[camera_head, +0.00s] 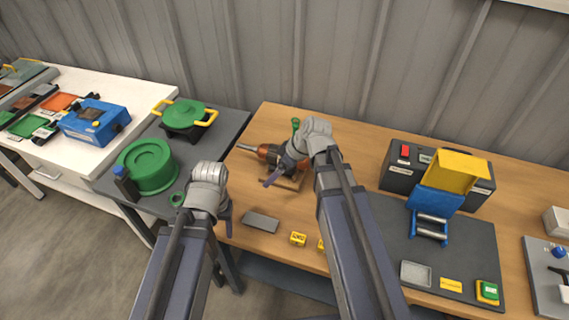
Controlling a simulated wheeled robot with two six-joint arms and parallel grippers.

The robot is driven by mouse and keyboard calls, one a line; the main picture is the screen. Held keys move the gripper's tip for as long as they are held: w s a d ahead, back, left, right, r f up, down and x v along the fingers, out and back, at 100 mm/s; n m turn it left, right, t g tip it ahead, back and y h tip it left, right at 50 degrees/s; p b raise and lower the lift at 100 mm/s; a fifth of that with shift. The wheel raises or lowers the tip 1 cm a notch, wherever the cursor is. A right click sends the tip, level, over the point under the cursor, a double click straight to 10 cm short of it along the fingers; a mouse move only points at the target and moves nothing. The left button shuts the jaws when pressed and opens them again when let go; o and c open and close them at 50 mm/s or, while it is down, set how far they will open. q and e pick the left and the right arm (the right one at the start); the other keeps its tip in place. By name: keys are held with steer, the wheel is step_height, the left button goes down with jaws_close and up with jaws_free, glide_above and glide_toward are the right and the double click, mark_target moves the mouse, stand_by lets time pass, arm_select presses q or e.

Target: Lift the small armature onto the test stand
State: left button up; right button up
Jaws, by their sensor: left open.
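The small armature (262,151), with an orange-copper body and a grey shaft pointing left, lies at the left of the wooden bench on a small wooden cradle (290,183). My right gripper (275,172) is at the armature and covers its right part; whether its jaws are closed on it is hidden. My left gripper (226,214) is open and empty, near the bench's left edge, in front of and left of the armature. The test stand (431,228), blue with silver rollers and a raised yellow cover (456,170), stands on a dark mat at the right. Its rollers look empty.
A black box (402,176) with a red switch stands behind the stand. A grey plate (261,222) and small yellow blocks (298,239) lie at the front. A green button box (488,291) is at the mat's corner.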

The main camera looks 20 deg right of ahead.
steer(key=w+d+t, duration=0.1)
steer(key=w+d, duration=0.1)
steer(key=w+d+n+t+y+b, duration=0.1)
steer(key=w+d, duration=0.1)
steer(key=d, duration=0.1)
steer(key=w+d+n+t, duration=0.1)
steer(key=w+d, duration=0.1)
steer(key=d, duration=0.1)
steer(key=shift+d+r+b, duration=0.2)
steer(key=shift+r+b, duration=0.2)
steer(key=shift+w+d+r+t+y, duration=0.2)
steer(key=shift+d+t+y, duration=0.1)
steer(key=shift+d+t, duration=0.15)
steer(key=shift+w+a+f+n+b, duration=0.15)
steer(key=shift+w+a+f+b, duration=0.1)
steer(key=shift+f+b, duration=0.25)
steer(key=shift+w+a+f+n+b, duration=0.15)
steer(key=shift+w+a+f+b, duration=0.1)
steer(key=shift+f+b, duration=0.2)
steer(key=shift+w+a+f, duration=0.1)
steer(key=f+b, duration=0.1)
steer(key=w+f+b, duration=0.1)
steer(key=b, duration=0.1)
steer(key=w+a+f+b, duration=0.1)
steer(key=f, duration=0.1)
steer(key=shift+a+f, duration=0.1)
steer(key=shift+w+a+f+b, duration=0.2)
steer(key=shift+b, duration=0.2)
steer(key=shift+r, duration=0.1)
